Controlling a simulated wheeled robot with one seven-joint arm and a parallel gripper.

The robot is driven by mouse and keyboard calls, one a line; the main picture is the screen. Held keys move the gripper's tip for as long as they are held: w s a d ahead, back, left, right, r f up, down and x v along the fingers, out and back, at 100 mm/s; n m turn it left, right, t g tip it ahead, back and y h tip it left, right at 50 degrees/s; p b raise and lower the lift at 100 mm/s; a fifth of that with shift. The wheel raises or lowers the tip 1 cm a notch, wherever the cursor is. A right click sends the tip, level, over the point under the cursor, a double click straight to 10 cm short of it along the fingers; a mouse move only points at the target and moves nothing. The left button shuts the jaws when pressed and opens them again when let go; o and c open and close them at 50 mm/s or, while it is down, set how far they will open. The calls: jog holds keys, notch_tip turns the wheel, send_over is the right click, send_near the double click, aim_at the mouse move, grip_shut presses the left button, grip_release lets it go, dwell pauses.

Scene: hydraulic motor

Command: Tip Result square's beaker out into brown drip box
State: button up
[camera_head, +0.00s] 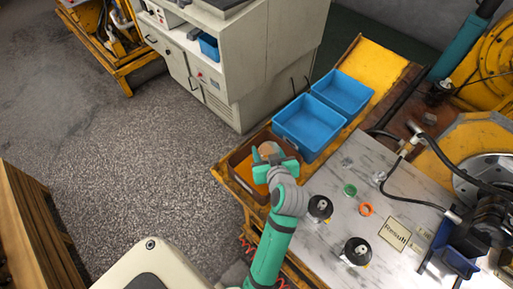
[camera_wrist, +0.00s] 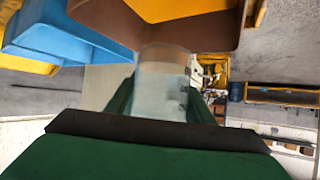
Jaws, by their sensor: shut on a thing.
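My gripper (camera_head: 275,162) is over the brown drip box (camera_head: 240,168), which stands at the left end of the bench. It is shut on a clear beaker (camera_wrist: 162,85), seen between the green fingers in the wrist view. A pale round part of the beaker (camera_head: 268,149) shows just beyond the fingers in the head view. The beaker looks tipped, with its far end toward the brown box (camera_wrist: 120,25). I cannot tell whether anything is left in it. The Result square (camera_head: 394,235) is a label on the grey bench top, with no beaker on it.
Two blue bins (camera_head: 308,127) stand beyond the drip box. Two black-and-white round items (camera_head: 320,207) (camera_head: 357,251), a green ring (camera_head: 350,190) and an orange ring (camera_head: 366,209) lie on the bench. Hoses and machinery fill the right side. A grey cabinet (camera_head: 240,75) stands behind.

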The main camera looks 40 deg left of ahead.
jog(key=shift+s+a+f+m+g+y, duration=0.9)
jog(key=shift+a+f+m+g, duration=0.65)
jog(key=shift+a+f, duration=1.75)
jog(key=shift+w+a+r+m+g+y, duration=0.1)
jog(key=shift+r+m+g+y, duration=0.35)
jog(key=shift+r+m+y, duration=0.85)
jog(key=shift+s+d+r+m+g+y, duration=0.1)
jog(key=shift+r+m+g+y, duration=0.55)
jog(key=shift+m, duration=1.2)
jog(key=shift+w+a+r+m+g+y, duration=0.1)
jog(key=shift+r+m+g+y, duration=0.15)
jog(key=shift+r+m+y, duration=0.85)
jog(key=shift+w+f+m, duration=0.1)
jog(key=shift+f+m, duration=0.2)
jog(key=shift+m, duration=0.4)
jog(key=shift+s+a+f+n+h, duration=0.15)
jog(key=shift+f+n+h, duration=0.1)
jog(key=shift+n, duration=0.2)
jog(key=shift+s+d+f+n+h, duration=0.1)
jog(key=shift+f+n, duration=0.15)
jog(key=shift+n, duration=0.2)
